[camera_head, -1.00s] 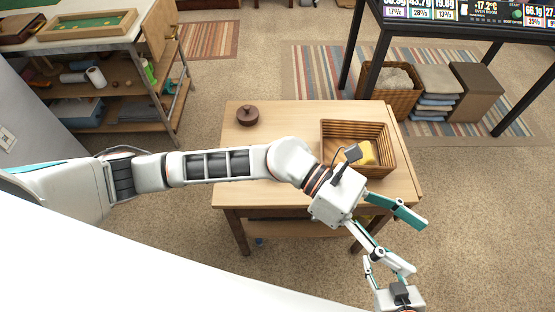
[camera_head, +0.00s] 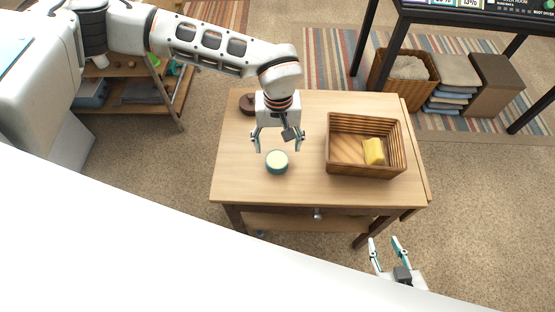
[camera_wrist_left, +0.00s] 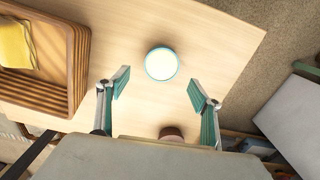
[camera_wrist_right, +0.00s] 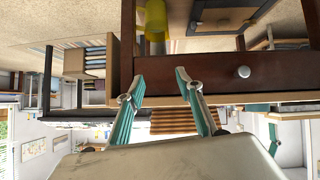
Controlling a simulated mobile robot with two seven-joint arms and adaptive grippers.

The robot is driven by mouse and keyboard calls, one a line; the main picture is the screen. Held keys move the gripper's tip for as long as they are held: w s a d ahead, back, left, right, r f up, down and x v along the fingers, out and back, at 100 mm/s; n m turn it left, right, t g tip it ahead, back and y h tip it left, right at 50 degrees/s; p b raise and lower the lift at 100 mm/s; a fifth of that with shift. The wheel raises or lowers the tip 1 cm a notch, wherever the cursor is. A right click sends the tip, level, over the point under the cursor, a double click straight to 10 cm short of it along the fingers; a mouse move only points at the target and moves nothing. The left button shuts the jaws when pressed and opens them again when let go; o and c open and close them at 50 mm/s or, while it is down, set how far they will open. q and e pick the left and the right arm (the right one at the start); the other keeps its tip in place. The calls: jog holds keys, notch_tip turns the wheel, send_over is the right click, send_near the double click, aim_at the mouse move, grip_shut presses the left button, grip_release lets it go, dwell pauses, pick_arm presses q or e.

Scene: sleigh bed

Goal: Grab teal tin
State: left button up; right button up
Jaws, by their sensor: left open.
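The teal tin (camera_head: 277,163) is a short round tin with a pale cream top. It stands on the wooden table, left of the basket. It also shows in the left wrist view (camera_wrist_left: 161,64), ahead of the fingers and between their lines. My left gripper (camera_head: 277,146) is open and empty, above the table, with its fingers spread on the tin's far side; no finger appears to touch it. My right gripper (camera_head: 386,243) is low in front of the table, near its front right corner. Its fingers are apart and empty in the right wrist view (camera_wrist_right: 160,78).
A brown lidded pot (camera_head: 247,103) sits at the back left, close to my left arm. The table's (camera_head: 240,180) front left is clear.

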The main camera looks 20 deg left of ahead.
aim_at(277, 159)
pick_arm(q)
jog(key=f, duration=0.5)
jog(key=shift+s+f, duration=0.25)
jog(key=shift+s, duration=0.1)
jog(key=c, duration=1.4)
